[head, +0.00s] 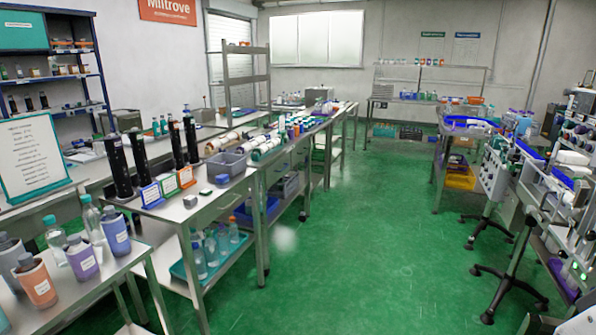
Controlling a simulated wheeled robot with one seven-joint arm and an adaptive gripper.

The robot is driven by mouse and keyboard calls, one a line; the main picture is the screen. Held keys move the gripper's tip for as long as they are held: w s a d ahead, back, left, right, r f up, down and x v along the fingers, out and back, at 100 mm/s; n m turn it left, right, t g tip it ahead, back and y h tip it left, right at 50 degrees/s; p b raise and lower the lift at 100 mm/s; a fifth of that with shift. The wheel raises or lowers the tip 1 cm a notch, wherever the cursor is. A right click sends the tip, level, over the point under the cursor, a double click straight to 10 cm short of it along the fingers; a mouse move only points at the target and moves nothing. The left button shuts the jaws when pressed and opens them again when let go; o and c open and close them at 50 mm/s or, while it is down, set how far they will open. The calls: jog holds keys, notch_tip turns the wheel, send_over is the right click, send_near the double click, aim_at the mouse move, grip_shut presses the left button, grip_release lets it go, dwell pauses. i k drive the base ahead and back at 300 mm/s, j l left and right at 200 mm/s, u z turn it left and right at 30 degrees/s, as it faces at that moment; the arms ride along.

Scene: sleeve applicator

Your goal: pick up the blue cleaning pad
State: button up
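I cannot make out a blue cleaning pad for certain in the head view. A small flat block with a bluish-green top (222,179) lies on the near end of the steel bench (228,196), but I cannot tell what it is. A similar small block (190,201) lies closer, and a tiny one (206,192) is between them. Blue items also show on the right-hand table, too small to name. My gripper is not in view.
Tall black cylinders (118,165) and small coloured cards (151,194) stand on the bench, near a grey bin (226,164). Bottles (118,231) stand on the near left table. Wheeled stands (506,285) line the right. The green floor (350,250) between is open.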

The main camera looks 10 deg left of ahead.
aim_at(222, 179)
jog(key=i+j, duration=0.25)
jog(key=i, duration=0.25)
jog(key=i+j, duration=0.25)
jog(key=i, duration=0.25)
jog(key=i+j, duration=0.3)
jog(key=i, duration=0.2)
jog(key=i+j, duration=0.25)
jog(key=i, duration=0.25)
jog(key=i+j+u, duration=0.15)
jog(key=i+u, duration=0.8)
jog(key=i, duration=0.15)
jog(key=u, duration=0.5)
